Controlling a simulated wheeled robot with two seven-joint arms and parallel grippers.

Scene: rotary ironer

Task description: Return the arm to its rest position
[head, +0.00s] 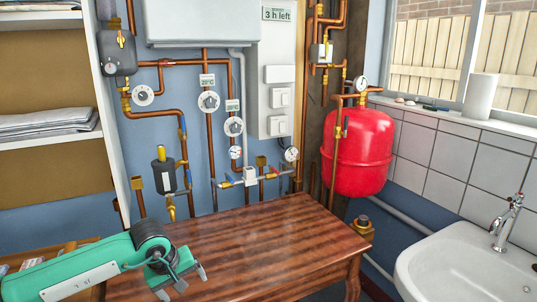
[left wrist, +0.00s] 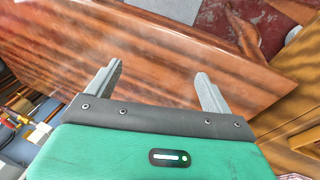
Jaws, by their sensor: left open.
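My left arm comes in from the lower left in the head view. Its gripper (head: 181,284) is over the left front part of the brown wooden table (head: 270,232). The left wrist view shows the two grey fingers of this gripper (left wrist: 157,88) spread apart, with nothing between them and the striped table top (left wrist: 165,50) beyond. I cannot tell how high the fingers are above the table. My right gripper is in neither view.
Behind the table, copper pipes, dials and valves (head: 209,101) cover the blue wall. Shelves with folded cloth (head: 45,122) stand at the left. The table top looks bare.

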